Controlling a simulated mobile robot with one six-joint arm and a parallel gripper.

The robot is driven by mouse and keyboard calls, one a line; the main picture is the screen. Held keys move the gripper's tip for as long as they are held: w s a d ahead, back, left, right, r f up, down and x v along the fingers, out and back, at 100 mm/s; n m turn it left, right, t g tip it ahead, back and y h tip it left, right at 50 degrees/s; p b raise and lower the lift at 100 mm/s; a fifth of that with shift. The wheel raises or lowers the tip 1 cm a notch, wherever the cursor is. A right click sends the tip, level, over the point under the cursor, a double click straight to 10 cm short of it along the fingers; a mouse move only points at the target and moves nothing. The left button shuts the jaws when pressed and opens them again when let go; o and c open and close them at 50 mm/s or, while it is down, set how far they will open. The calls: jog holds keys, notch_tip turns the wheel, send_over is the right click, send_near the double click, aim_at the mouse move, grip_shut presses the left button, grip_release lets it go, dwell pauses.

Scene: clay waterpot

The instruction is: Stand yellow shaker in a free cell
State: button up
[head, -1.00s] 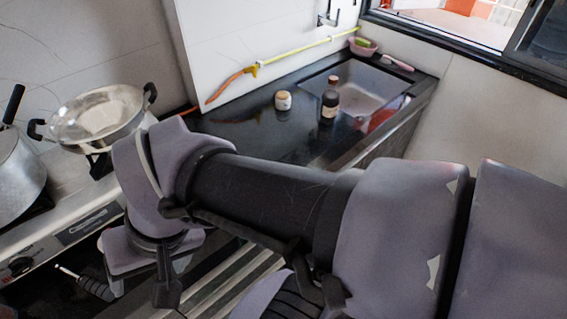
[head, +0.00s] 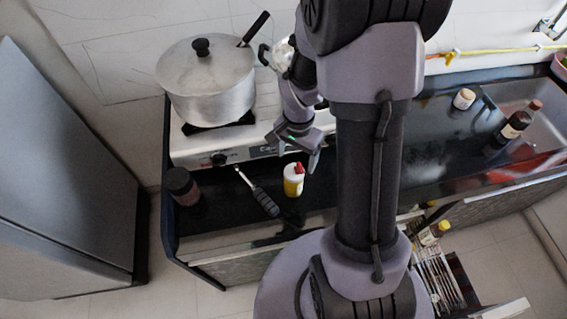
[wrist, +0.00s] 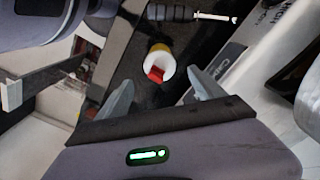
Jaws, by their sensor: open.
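The yellow shaker (head: 292,184), with a white upper part and a red tip, stands upright on the dark counter in front of the stove. In the wrist view the shaker (wrist: 160,58) is seen from its top end, just beyond the fingertips. My gripper (head: 302,150) is above and behind it, pointing down; in the wrist view my gripper (wrist: 165,88) has its fingers spread, with nothing between them. An open drawer (head: 462,298) with slatted dividers is at the lower right, holding a yellow-labelled bottle (head: 431,234). My arm hides part of it, so I cannot tell which cells are free.
A black-handled utensil (head: 262,199) lies left of the shaker, and a dark jar (head: 183,186) stands farther left. A lidded pot (head: 207,85) is on the stove. A white-lidded jar (head: 464,99) and a dark bottle (head: 510,128) stand near the sink.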

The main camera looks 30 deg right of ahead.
aim_at(294, 177)
notch_tip(294, 177, down, 11)
jog(key=b, duration=0.3)
jog(key=shift+a+f, duration=0.1)
jog(key=shift+f, duration=0.05)
jog(key=shift+c, duration=0.5)
jog(key=c, duration=1.6)
